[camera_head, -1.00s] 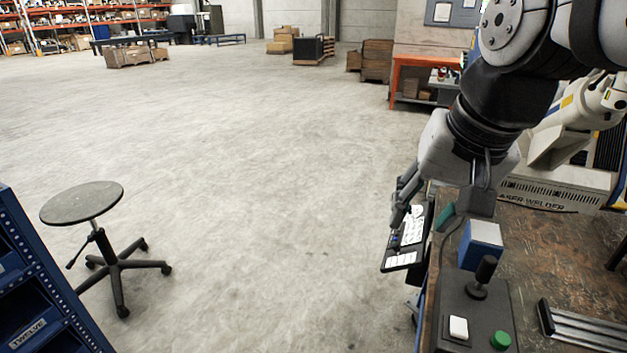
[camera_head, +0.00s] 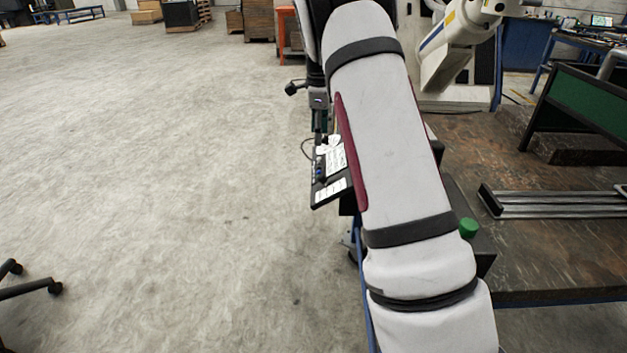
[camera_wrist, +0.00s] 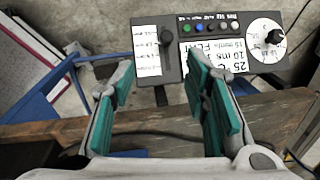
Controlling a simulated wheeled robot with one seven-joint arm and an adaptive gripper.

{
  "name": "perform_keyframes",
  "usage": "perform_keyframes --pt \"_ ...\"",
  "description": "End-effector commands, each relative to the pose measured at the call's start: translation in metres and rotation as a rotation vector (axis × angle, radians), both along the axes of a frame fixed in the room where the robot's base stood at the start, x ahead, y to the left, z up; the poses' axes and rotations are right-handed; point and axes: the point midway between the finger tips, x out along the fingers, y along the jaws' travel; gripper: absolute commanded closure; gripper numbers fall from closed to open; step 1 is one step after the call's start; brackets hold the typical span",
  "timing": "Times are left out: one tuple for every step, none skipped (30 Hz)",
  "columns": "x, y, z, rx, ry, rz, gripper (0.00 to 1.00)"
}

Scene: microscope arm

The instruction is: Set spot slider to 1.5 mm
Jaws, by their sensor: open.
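A dark control panel (camera_wrist: 225,85) lies beyond my fingertips in the wrist view. Its left part has a white label with scale lines (camera_wrist: 147,55) and a black slider knob (camera_wrist: 165,37) beside it, near the panel's far edge. The lettering is too small to read surely. My gripper (camera_wrist: 160,82) is open and empty, with teal pads on both fingers. The knob shows between the fingers, farther off; contact is not visible. In the head view the panel (camera_head: 331,190) shows left of my arm, which hides part of it.
The panel also has a row of coloured buttons (camera_wrist: 207,27) and a white dial with a black knob (camera_wrist: 264,40). The wooden bench edge (camera_wrist: 60,133) runs below the fingers. A metal rail (camera_head: 555,203) lies on the bench. Open floor (camera_head: 150,170) is at left.

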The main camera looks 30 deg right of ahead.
Motion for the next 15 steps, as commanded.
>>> perform_keyframes --pt "0.006 -0.006 -0.015 -0.001 0.005 -0.034 0.58" --pt "0.008 -0.008 -0.02 -0.001 0.007 -0.05 0.58" --pt "0.01 -0.01 -0.024 -0.002 0.009 -0.068 0.58" --pt "0.011 -0.012 -0.027 -0.002 0.009 -0.077 0.58" --pt "0.012 -0.013 -0.029 -0.002 0.01 -0.085 0.58" --pt "0.013 -0.014 -0.033 -0.002 0.01 -0.093 0.58" --pt "0.013 -0.014 -0.035 -0.002 0.012 -0.095 0.58" --pt "0.013 -0.014 -0.037 -0.002 0.011 -0.097 0.58" --pt "0.013 -0.015 -0.041 -0.001 0.012 -0.097 0.58" --pt "0.013 -0.015 -0.045 -0.001 0.012 -0.097 0.58" --pt "0.014 -0.015 -0.049 -0.001 0.012 -0.096 0.58" --pt "0.014 -0.016 -0.056 -0.001 0.013 -0.096 0.58" --pt "0.014 -0.016 -0.062 -0.001 0.015 -0.096 0.58" --pt "0.015 -0.017 -0.068 -0.001 0.015 -0.096 0.58" --pt "0.015 -0.017 -0.076 -0.002 0.014 -0.095 0.58"
